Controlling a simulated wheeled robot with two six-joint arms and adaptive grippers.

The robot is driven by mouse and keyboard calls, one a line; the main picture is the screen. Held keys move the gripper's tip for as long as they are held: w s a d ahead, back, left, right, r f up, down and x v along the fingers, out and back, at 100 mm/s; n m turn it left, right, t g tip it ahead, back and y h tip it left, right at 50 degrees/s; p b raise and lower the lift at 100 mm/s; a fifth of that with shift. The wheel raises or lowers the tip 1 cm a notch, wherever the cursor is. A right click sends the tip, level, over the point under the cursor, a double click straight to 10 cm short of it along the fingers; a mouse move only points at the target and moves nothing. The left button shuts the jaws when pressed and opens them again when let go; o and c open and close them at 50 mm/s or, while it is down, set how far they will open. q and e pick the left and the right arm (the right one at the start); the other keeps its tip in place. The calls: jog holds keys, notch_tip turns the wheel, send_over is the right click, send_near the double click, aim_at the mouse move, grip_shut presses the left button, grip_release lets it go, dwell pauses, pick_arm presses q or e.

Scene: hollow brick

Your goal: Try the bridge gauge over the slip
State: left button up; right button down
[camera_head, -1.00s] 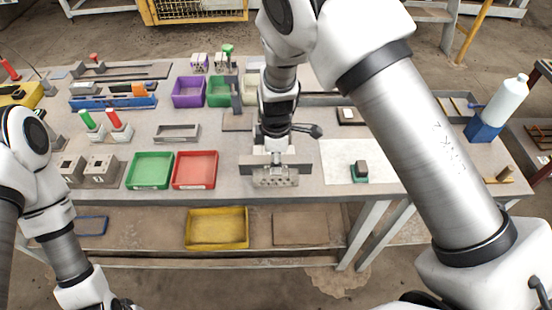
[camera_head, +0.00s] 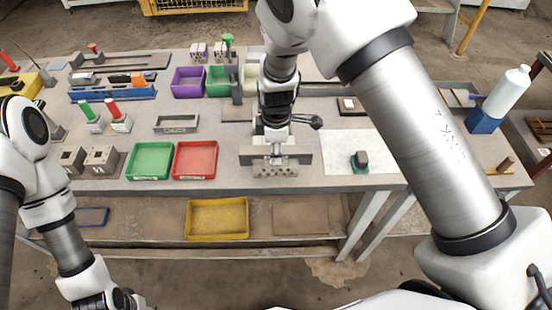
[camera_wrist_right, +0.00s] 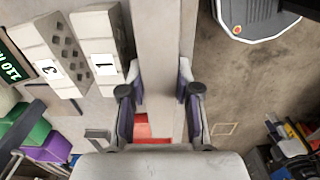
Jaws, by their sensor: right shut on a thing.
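My right gripper (camera_head: 277,150) is shut on a grey bar that looks like the bridge gauge (camera_head: 301,157), held crosswise near the table's front edge. In the right wrist view the bar (camera_wrist_right: 160,45) runs between the two fingers. A grey block with holes (camera_head: 276,171) shows just below the bar; whether they touch I cannot tell. A small dark block on a green base (camera_head: 360,161), perhaps the slip, stands on a white sheet (camera_head: 340,145) to the right, apart from the gripper. My left gripper (camera_head: 115,300) is low at the bottom left, its fingers unclear.
A green tray (camera_head: 150,161) and a red tray (camera_head: 195,160) lie left of the gripper. A white bottle (camera_head: 508,92) is at the right. A yellow tray (camera_head: 217,219) is on the lower shelf.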

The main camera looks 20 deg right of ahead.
jog(key=shift+s+f, duration=0.2)
jog(key=shift+w+r+p, duration=0.15)
jog(key=shift+r+p, duration=0.4)
jog(key=shift+r, duration=0.05)
jog(key=shift+w+r+p, duration=0.15)
jog(key=shift+r+p, duration=0.35)
jog(key=shift+r, duration=0.05)
notch_tip(320, 180, up, 2)
jog(key=shift+s+r+p, duration=0.1)
jog(key=shift+p, duration=0.7)
jog(key=shift+r+p, duration=0.4)
jog(key=shift+p, duration=0.05)
